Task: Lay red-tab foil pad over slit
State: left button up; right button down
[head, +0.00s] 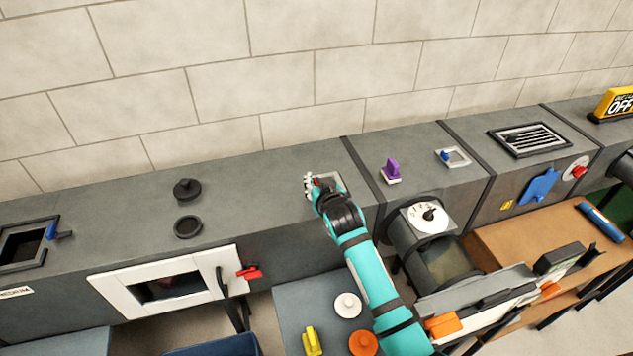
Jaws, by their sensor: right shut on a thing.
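My right gripper (313,184) is low at the top of the grey duct, left of a black seam band. It is shut on the red-tab foil pad (331,181), a small silvery square whose red tab shows between the fingers. The gripper and wrist cover part of the pad, and I cannot tell whether the pad touches the duct. No slit can be made out; any slit under the pad or hand is hidden. My left gripper is not in view.
A purple-handled block (391,171) and a silvery square with a blue tab (453,157) stand on the duct to the right. A black knobbed cap (186,189) and black ring (188,227) lie left. A vent grille (529,139) is farther right. The duct between cap and gripper is clear.

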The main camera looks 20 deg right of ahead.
dwell(0.4)
jog(key=c, duration=1.3)
grip_release()
jog(key=v, duration=1.2)
jog(key=shift+s+f, duration=0.1)
jog(key=shift+f, duration=0.05)
